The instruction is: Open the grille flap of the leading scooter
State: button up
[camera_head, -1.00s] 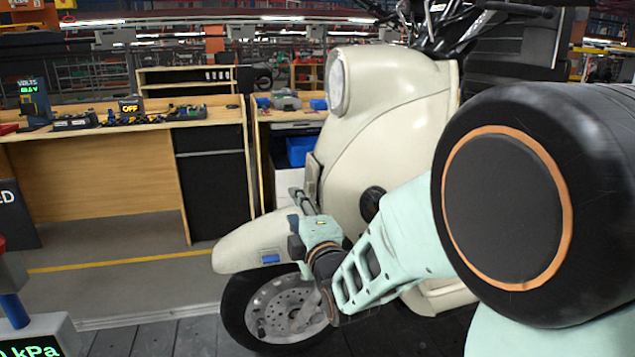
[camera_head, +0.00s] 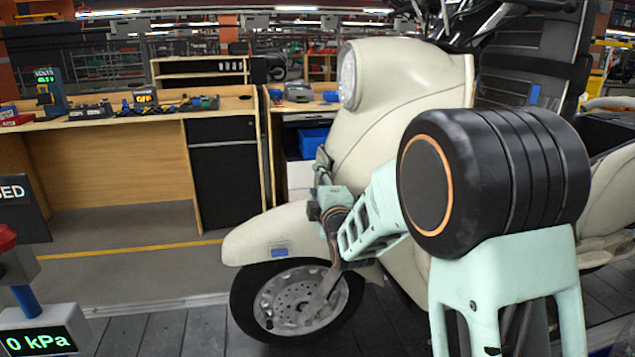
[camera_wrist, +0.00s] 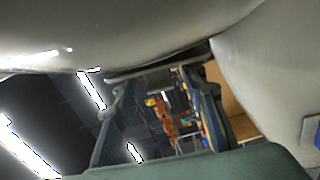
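The cream scooter (camera_head: 400,95) stands on the slat conveyor with its front wheel and fender to the left. My gripper (camera_head: 322,160) is at the scooter's front, just above the fender (camera_head: 270,228). In the wrist view, the two blue-grey fingers of my gripper (camera_wrist: 155,80) are spread apart, with background showing between them. A pale body surface fills the top, and a narrow grey edge lies by the fingertips. I cannot tell whether this edge is the grille flap or whether the fingers touch it. The flap is not clear in the head view, where my gripper covers that area.
A wooden workbench (camera_head: 105,160) with tools stands at the back left. A gauge reading 0 kPa (camera_head: 40,338) is at the lower left. A black backrest-like panel (camera_head: 530,60) rises behind the scooter. The floor between scooter and workbench is clear.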

jog(key=shift+w+a, duration=0.1)
jog(key=shift+w, duration=0.25)
jog(key=shift+c, duration=0.4)
grip_shut()
